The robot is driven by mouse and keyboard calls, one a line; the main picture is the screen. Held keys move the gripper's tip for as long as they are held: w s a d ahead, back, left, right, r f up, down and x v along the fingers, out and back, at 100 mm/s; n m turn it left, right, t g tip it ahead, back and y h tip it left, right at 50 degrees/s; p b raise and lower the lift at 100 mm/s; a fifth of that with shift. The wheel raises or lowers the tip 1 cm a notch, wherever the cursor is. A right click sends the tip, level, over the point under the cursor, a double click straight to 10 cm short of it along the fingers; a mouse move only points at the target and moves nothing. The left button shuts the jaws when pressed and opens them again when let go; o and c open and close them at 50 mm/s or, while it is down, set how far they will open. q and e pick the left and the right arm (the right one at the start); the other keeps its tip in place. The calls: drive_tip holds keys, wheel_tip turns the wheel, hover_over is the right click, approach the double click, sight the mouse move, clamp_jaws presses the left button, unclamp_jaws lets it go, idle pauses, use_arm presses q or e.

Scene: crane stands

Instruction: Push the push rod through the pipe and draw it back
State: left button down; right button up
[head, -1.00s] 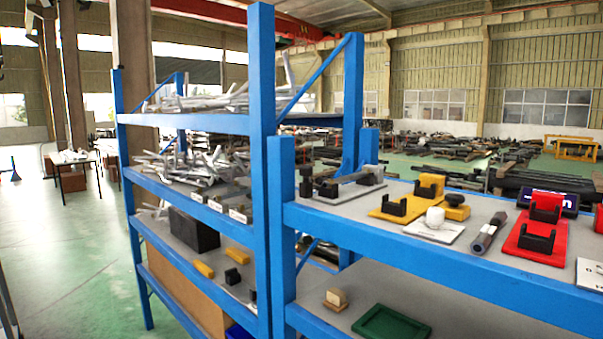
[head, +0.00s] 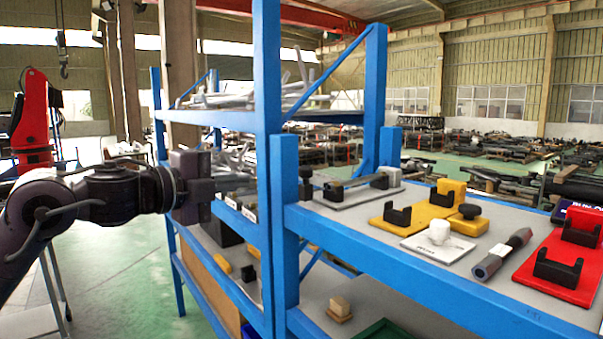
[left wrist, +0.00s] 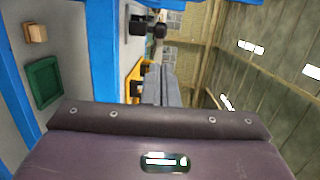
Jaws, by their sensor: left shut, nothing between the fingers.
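A thin rod (head: 347,183) lies across black supports on a grey plate on the upper shelf; it looks like the push rod. A dark grey tube (head: 503,254), which looks like the pipe, lies on the shelf between a white plate (head: 422,245) and a red stand (head: 532,277) with black U-shaped cradles. My left gripper (head: 212,187) is shut and empty, left of the blue front post and apart from these objects. It also shows in the left wrist view (left wrist: 160,88). My right gripper is out of view.
Blue posts (head: 285,220) stand between my left gripper and the upper shelf's objects. A blue rack (head: 215,118) with loose metal parts stands behind it. A green tray (left wrist: 44,82) and a small wooden block (head: 340,308) are on the lower shelf. A red machine (head: 32,130) is at far left.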

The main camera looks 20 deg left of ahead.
use_arm(q)
drive_tip(key=p, duration=0.4)
approach(300, 173)
drive_tip(key=p+x, duration=0.1)
drive_tip(key=x, duration=0.1)
drive_tip(key=p+x, duration=0.2)
drive_tip(key=x, duration=0.1)
drive_tip(key=shift+w+d+r, duration=0.2)
drive_tip(key=shift+w, duration=0.05)
drive_tip(key=shift+w+d+f+p, duration=0.2)
drive_tip(key=shift+w+p, duration=0.25)
drive_tip(key=shift+w, duration=0.05)
drive_tip(key=shift+w+d+f, duration=0.1)
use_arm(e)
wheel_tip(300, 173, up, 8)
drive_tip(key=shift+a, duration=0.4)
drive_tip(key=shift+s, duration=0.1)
